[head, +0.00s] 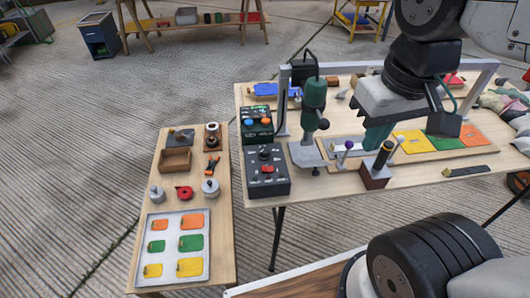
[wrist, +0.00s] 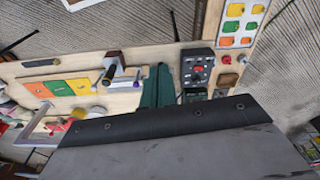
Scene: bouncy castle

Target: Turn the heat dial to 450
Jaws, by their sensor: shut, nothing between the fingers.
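A black control box (head: 268,187) stands at the left end of the main table. A dark round dial (head: 264,153) sits on its top behind a red switch (head: 267,169). The dial's numbers are too small to read. The box also shows in the wrist view (wrist: 207,58), right of my fingers. My gripper (head: 374,138) has teal fingers, shut and empty, above the table and well to the right of the box. In the wrist view my gripper (wrist: 158,84) points toward the table, apart from the box.
A green press (head: 314,95) stands between the control box and my gripper. A wooden block with a black-handled tool (head: 376,174) and a purple-knobbed lever (head: 347,149) are near my fingers. A second box (head: 257,124) with blue and orange buttons sits behind the control box.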

